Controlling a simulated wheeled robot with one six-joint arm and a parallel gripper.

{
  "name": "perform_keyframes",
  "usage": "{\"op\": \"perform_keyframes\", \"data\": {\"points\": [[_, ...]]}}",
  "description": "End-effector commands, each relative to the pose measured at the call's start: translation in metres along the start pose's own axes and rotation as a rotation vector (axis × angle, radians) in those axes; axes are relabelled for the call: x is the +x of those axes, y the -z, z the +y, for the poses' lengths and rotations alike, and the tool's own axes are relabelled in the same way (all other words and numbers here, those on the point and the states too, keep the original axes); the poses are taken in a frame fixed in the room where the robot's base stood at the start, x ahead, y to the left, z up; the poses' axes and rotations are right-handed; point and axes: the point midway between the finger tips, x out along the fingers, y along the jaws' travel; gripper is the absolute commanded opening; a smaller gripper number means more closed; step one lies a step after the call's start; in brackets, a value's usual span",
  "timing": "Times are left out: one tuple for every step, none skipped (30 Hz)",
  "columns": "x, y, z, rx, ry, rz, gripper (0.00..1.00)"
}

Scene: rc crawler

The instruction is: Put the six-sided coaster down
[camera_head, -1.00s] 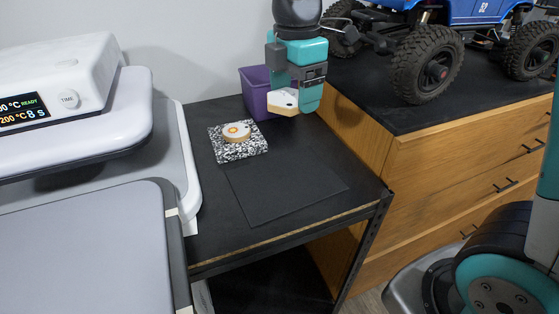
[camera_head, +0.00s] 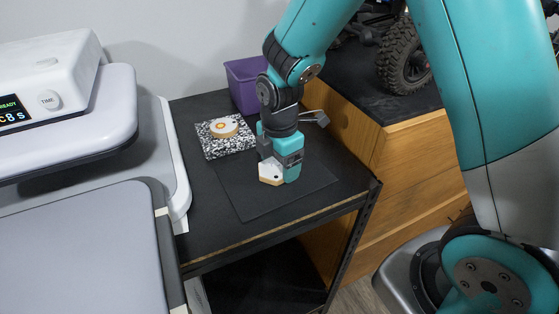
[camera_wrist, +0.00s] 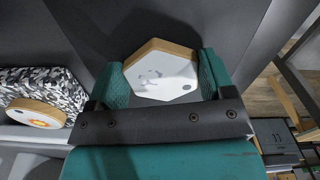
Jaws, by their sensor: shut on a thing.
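The six-sided coaster (camera_head: 270,173) is white on top with a pale wooden edge. My gripper (camera_head: 281,172) is shut on it, low over the dark square mat (camera_head: 309,187) on the small black table. In the wrist view the coaster (camera_wrist: 161,72) sits between the two teal fingers (camera_wrist: 162,82), its white face towards the camera. I cannot tell whether the coaster touches the mat.
A black-and-white speckled block (camera_head: 226,145) with a round orange-marked coaster (camera_head: 225,127) on it stands left of the gripper. A purple bin (camera_head: 243,86) is behind. A heat press (camera_head: 75,105) is at left, a wooden drawer cabinet (camera_head: 408,172) at right. The mat's front is clear.

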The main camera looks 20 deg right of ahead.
Motion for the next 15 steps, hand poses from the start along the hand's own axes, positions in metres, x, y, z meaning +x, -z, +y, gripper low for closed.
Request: {"op": "perform_keyframes", "data": {"points": [[0.001, 0.0, 0.0, 0.0, 0.0, 0.0, 0.52], [0.001, 0.0, 0.0001, 0.0, -0.001, 0.0, 0.52], [0.0008, 0.0, 0.0002, 0.0, -0.001, 0.0, 0.52], [0.0007, 0.0, 0.0002, 0.0, -0.001, 0.0, 0.52], [0.0007, 0.0, 0.0002, 0.0, -0.001, 0.0, 0.52], [0.0006, -0.0001, 0.0002, 0.0, -0.001, 0.0, 0.52], [0.0009, -0.0001, 0.0002, 0.0, -0.001, 0.0, 0.52], [0.0016, -0.0001, 0.0002, 0.0, -0.001, 0.0, 0.52], [0.0031, 0.0, 0.0002, 0.0, -0.001, 0.0, 0.52], [0.0042, 0.0, 0.0002, 0.0, -0.001, 0.0, 0.52], [0.0042, -0.0001, 0.0003, 0.0, -0.001, 0.0, 0.78], [0.0034, -0.0001, 0.0003, 0.0, -0.001, 0.0, 0.87], [0.0033, -0.0001, 0.0003, 0.0, -0.001, 0.0, 0.94], [0.0033, -0.0001, 0.0003, 0.0, -0.001, 0.0, 1.0], [0.0032, -0.0001, 0.0003, 0.0, -0.001, 0.0, 1.0]]}}
